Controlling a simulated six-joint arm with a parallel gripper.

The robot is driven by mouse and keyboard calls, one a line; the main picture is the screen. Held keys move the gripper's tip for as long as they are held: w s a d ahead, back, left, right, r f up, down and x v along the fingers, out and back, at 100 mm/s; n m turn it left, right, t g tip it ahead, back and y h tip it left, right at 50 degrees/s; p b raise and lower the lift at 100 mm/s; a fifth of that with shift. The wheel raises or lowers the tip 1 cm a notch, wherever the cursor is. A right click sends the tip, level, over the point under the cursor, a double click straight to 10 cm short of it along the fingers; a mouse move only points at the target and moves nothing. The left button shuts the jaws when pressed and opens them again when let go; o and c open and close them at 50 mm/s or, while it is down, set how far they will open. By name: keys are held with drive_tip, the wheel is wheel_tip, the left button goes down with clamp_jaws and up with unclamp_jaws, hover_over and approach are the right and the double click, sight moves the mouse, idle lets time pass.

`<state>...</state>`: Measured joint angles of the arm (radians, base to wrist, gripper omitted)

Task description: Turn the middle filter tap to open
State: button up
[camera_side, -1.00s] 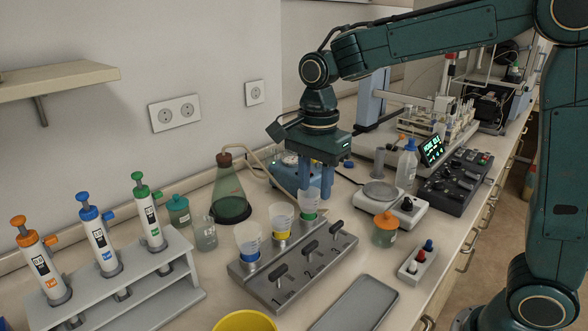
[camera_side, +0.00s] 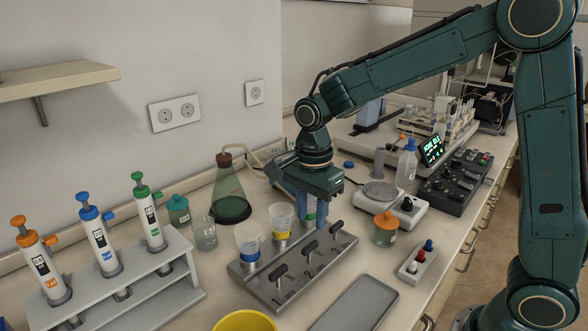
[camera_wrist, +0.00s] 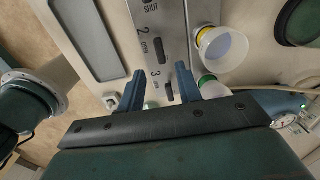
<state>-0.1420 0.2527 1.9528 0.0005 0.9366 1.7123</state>
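A grey metal filter block (camera_side: 256,285) holds three dark tap handles in a row. The middle tap (camera_side: 310,247) has its bar along the block's length; it shows in the wrist view (camera_wrist: 159,50) beside a "2". The third tap (camera_side: 336,228) also shows in the wrist view (camera_wrist: 169,91) beside a "3". The first tap (camera_side: 279,272) is at the near end. My gripper (camera_side: 310,208) is open and empty, over the far end of the block. In the wrist view its fingertips (camera_wrist: 160,87) are either side of the third tap's area, beyond the middle tap. Contact cannot be told.
Funnel cups with blue (camera_side: 248,238) and yellow (camera_side: 281,217) bands stand along the block's back; a green-banded cup (camera_wrist: 211,87) is close to one finger. A grey slab (camera_side: 357,305) lies in front. An orange-lidded jar (camera_side: 385,230) and switch box (camera_side: 417,263) stand right.

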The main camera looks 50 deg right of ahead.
sight(310, 245)
drive_tip(key=shift+f, duration=3.6)
clamp_jaws()
